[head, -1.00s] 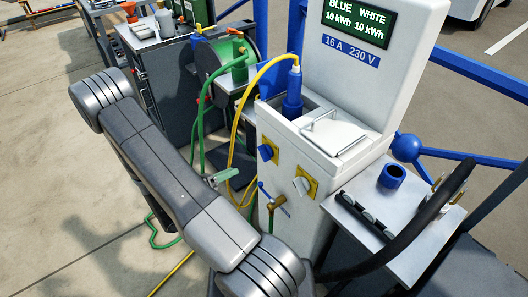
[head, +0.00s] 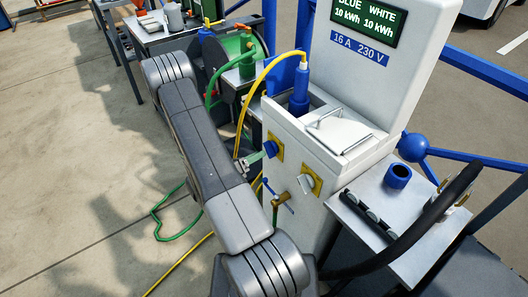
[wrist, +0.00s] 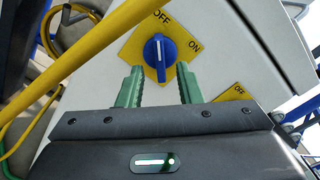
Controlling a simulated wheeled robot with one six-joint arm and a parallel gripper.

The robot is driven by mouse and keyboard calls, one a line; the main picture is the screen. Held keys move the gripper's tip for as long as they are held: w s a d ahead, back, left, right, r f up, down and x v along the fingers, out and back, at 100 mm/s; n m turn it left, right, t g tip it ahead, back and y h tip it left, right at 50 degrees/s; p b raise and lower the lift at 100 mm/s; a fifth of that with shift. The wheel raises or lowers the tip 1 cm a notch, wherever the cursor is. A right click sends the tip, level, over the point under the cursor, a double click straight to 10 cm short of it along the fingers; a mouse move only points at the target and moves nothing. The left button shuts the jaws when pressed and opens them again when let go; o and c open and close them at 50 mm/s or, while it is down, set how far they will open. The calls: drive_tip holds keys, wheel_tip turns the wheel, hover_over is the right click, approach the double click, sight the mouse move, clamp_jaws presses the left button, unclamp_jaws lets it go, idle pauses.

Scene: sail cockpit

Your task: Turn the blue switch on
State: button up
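The blue switch (head: 270,149) is a round blue knob on a yellow plate, on the front of the white power post (head: 288,135). In the wrist view the blue knob (wrist: 160,55) has its white mark pointing up toward the OFF label, with ON to the right. My gripper (wrist: 159,82) is open and empty. Its two green fingers point at the knob, one to each lower side, and do not appear to be closed on it. In the head view my gripper (head: 253,158) is just left of the switch, partly hidden by my arm.
A white switch (head: 306,183) on a yellow plate sits right of the blue one, above a brass tap (head: 279,201). A yellow cable (wrist: 75,62) crosses close in front of the wrist camera. A metal shelf (head: 384,212) juts out at right.

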sight(270, 149)
drive_tip(key=shift+x, duration=1.85)
clamp_jaws()
